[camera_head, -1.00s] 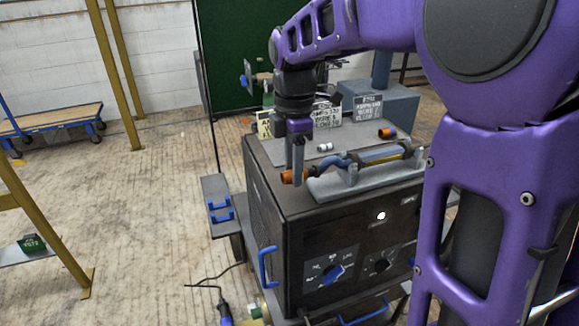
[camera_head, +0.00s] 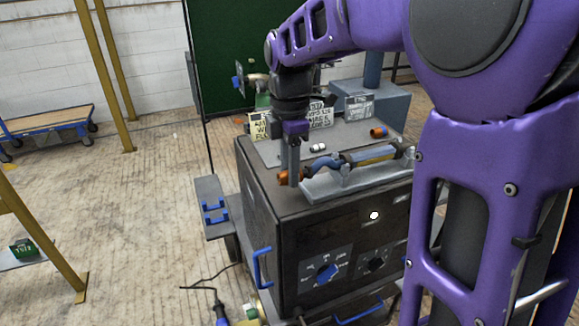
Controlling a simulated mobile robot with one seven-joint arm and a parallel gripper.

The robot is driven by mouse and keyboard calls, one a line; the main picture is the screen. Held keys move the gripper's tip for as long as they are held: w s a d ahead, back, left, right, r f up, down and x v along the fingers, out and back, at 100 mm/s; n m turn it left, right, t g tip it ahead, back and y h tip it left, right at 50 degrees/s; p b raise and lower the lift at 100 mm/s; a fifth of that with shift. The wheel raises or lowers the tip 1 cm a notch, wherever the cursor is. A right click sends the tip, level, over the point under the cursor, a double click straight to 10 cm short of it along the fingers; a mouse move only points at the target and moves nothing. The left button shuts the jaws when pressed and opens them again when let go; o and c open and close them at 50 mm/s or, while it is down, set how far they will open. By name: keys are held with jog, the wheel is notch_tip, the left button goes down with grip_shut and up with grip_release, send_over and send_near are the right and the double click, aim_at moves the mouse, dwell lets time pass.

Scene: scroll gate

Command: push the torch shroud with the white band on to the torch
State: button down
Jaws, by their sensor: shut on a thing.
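My gripper (camera_head: 291,179) points down at the front left of the dark cabinet's top. It is shut on an orange shroud (camera_head: 283,178), which shows partly beside the fingers. No white band can be made out on it at this size. The torch (camera_head: 324,165), with a blue bent neck and a yellowish handle, lies in a grey cradle (camera_head: 345,181). Its left tip is close beside the held shroud. The fingers hide whether the two touch or overlap.
On the cabinet top (camera_head: 270,205) behind the torch lie a small white and dark cylinder (camera_head: 317,148) and another orange cylinder (camera_head: 379,132). Lettered signs (camera_head: 358,107) stand at the back. My purple arm covers the right side.

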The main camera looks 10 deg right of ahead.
jog(key=shift+w+d+p, duration=0.1)
jog(key=shift+d+p, duration=0.35)
jog(key=shift+p, duration=0.05)
dwell(0.6)
jog(key=c, duration=1.1)
grip_release()
grip_shut()
jog(key=shift+w+d+p, duration=0.3)
jog(key=shift+d+p, duration=0.15)
jog(key=shift+d, duration=0.5)
dwell(0.6)
jog(key=o, duration=0.7)
grip_release()
jog(key=shift+o, duration=0.2)
